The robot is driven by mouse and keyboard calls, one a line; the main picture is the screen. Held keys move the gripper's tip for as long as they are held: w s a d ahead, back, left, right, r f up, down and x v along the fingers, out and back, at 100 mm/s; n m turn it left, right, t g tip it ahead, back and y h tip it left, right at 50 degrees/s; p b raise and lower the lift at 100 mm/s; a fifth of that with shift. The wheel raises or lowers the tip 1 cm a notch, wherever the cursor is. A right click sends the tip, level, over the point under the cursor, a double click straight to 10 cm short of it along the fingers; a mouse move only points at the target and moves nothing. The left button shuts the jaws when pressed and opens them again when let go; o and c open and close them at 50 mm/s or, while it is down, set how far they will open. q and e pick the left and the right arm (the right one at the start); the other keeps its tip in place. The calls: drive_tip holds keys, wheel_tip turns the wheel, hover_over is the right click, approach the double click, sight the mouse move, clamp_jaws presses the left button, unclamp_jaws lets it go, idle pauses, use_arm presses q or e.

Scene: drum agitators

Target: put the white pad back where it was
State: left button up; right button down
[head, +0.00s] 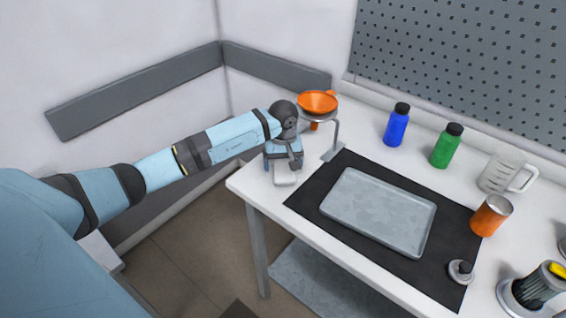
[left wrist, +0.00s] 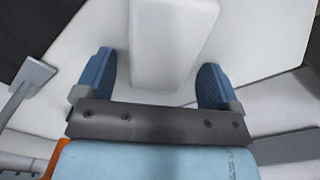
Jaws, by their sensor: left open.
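The white pad (head: 285,179) lies on the white table near its left corner, left of the black mat. In the left wrist view the pad (left wrist: 173,40) is a pale block with rounded edges, and its near end reaches between the fingers. My left gripper (head: 284,166) is over the pad's far end in the head view. Its two blue fingers stand open, one on each side of the pad, with gaps showing on both sides in the left wrist view (left wrist: 156,64). My right gripper is not in view.
An orange funnel (head: 317,102) sits in a grey stand (head: 335,148) just right of my left gripper. A grey tray (head: 380,212) lies on the black mat (head: 312,189). Blue (head: 396,127) and green (head: 446,148) bottles, a jug (head: 497,174) and an orange cup (head: 490,216) stand farther right.

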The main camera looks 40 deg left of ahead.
sight(283, 165)
use_arm(q)
wheel_tip(283, 165, up, 12)
drive_tip(key=b, duration=0.1)
idle(0.6)
